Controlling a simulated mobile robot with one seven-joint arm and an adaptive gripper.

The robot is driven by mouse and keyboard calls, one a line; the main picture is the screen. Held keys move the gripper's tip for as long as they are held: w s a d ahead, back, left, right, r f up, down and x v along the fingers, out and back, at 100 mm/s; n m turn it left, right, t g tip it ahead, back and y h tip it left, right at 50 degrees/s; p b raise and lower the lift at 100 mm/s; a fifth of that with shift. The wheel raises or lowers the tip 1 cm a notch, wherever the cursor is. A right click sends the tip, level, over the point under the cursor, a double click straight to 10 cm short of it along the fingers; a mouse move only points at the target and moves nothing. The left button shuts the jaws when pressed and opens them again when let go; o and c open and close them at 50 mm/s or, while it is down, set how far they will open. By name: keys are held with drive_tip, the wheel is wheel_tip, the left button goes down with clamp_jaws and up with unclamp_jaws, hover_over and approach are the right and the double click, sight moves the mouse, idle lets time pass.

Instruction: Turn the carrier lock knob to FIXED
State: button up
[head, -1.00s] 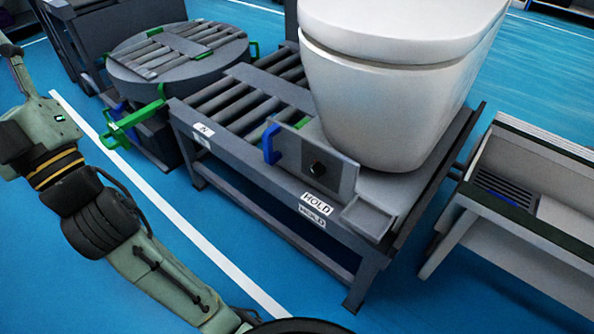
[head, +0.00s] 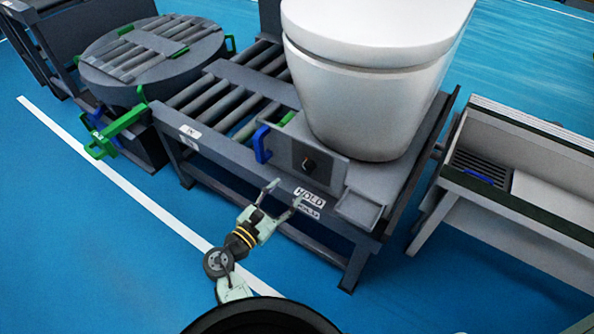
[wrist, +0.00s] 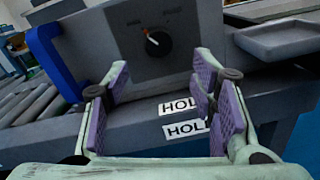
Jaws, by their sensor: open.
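The carrier lock knob (head: 309,164) is a round dark knob on a grey upright plate (head: 330,172) below the white toilet. In the wrist view the knob (wrist: 157,43) faces me, with a small orange-white pointer tilted to the upper left. Two dark marks sit above it, too small to read. My gripper (head: 286,193) is open and empty in front of the station, short of the plate and a little below the knob. In the wrist view the gripper's purple-padded fingers (wrist: 161,85) are spread apart below the knob, not touching it.
A blue handle (head: 261,145) stands left of the plate. HOLD labels (head: 309,198) are on the frame below. A small grey tray (head: 359,211) juts out at right. The toilet (head: 365,100) stands above. A green lever (head: 116,130) is farther left. Floor in front is open.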

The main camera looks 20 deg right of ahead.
sight(306, 171)
drive_tip(key=p+x, duration=0.1)
drive_tip(key=x, duration=0.8)
drive_tip(key=shift+a, duration=0.1)
drive_tip(key=shift+c, duration=0.2)
drive_tip(key=c, duration=1.1)
